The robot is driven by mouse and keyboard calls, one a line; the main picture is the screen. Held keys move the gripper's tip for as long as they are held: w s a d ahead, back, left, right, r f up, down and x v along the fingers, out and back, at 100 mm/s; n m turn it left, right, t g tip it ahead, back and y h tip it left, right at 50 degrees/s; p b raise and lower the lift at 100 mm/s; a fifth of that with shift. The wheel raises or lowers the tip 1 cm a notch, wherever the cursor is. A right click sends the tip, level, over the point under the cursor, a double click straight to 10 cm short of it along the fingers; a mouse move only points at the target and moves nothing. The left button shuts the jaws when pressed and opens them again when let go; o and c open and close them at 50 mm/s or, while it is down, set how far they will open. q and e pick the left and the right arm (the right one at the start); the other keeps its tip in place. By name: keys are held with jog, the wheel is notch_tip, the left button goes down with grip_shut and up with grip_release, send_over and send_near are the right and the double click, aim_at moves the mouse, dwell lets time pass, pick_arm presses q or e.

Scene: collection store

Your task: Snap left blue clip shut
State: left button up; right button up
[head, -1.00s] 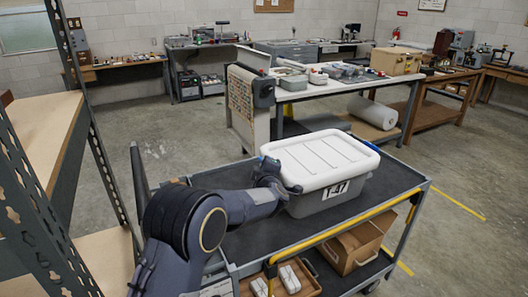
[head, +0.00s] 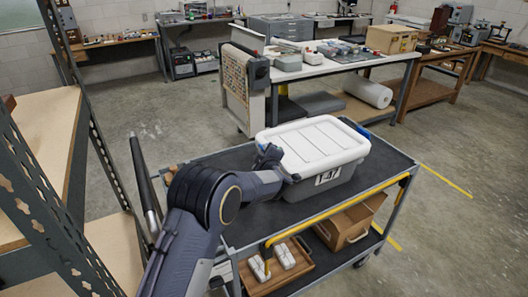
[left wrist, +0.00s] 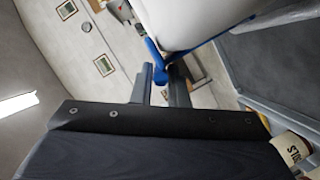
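A grey bin with a white lid (head: 312,143) sits on the cart's top deck, and the lid lies on it. My left gripper (head: 268,158) is at the bin's left end and hides most of that side. In the left wrist view, the left blue clip (left wrist: 155,58) hangs at the rim beneath the white lid (left wrist: 185,18). The fingertips of my left gripper (left wrist: 161,74) stand apart, with the clip's lower end at or between them; contact cannot be told. Whether the clip is fastened is unclear. My right gripper is not in view.
The bin rests on a dark-decked cart (head: 385,168) with a yellow rail (head: 335,213). A cardboard box (head: 350,222) and a wooden tray (head: 300,268) are on its lower shelf. A metal shelf rack (head: 60,200) stands close on the left. A white-topped table (head: 345,62) is behind.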

pick_arm(q)
jog(key=o, duration=0.4)
jog(key=shift+d+f, duration=0.15)
jog(key=shift+d, duration=0.15)
jog(key=shift+c, duration=0.2)
jog(key=shift+a, duration=0.1)
jog(key=shift+s, duration=0.25)
jog(key=b+v, duration=0.2)
jog(key=v, duration=0.5)
jog(key=shift+s, duration=0.1)
